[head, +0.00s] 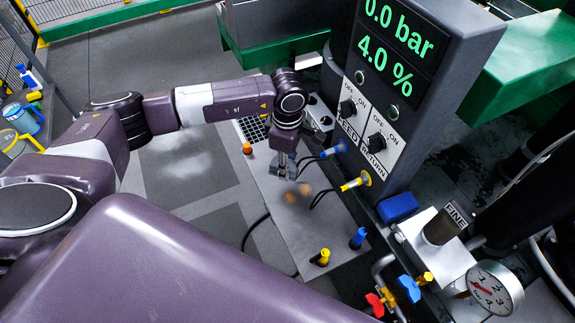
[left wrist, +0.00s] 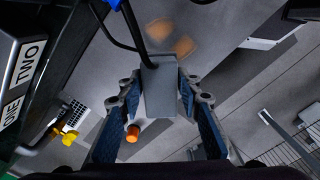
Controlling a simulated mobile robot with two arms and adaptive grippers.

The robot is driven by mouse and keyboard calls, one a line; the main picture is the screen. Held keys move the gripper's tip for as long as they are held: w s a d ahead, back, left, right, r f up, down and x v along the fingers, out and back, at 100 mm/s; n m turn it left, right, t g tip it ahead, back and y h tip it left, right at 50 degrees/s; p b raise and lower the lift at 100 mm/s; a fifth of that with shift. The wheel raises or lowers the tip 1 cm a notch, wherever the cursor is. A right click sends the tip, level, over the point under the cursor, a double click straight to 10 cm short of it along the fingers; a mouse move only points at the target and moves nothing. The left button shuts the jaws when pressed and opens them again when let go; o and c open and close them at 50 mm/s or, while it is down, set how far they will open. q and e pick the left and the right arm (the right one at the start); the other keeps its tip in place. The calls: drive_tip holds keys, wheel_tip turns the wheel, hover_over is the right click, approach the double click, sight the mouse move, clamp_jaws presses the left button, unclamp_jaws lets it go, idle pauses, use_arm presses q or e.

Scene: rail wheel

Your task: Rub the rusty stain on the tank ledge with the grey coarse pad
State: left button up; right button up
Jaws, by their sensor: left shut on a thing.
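My left gripper (head: 283,168) is shut on the grey coarse pad (left wrist: 160,90), a grey block between its two fingers in the left wrist view. In the head view the gripper points down over the tank ledge (head: 312,232), a grey strip in front of the control panel. The rusty stain (head: 296,193) is a blurry brown-orange smudge on the ledge, just nearer me than the gripper. In the left wrist view the stain (left wrist: 183,46) shows as two patches beyond the pad's end. I cannot tell whether the pad touches the ledge. My right gripper is not in view.
The control panel (head: 376,120) stands right behind the ledge. Blue (head: 333,150) and yellow (head: 355,183) hose fittings with black hoses sit beside the stain. An orange knob (head: 247,148) is left of the gripper. A blue pad (head: 397,208) lies near a FINE label. Valves and a gauge (head: 495,288) stand at lower right.

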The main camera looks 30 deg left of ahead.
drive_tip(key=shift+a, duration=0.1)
use_arm(q)
drive_tip(key=shift+r+p, duration=0.3)
drive_tip(key=shift+r, duration=0.25)
drive_tip(key=shift+r+p, duration=0.4)
drive_tip(key=shift+r, duration=0.55)
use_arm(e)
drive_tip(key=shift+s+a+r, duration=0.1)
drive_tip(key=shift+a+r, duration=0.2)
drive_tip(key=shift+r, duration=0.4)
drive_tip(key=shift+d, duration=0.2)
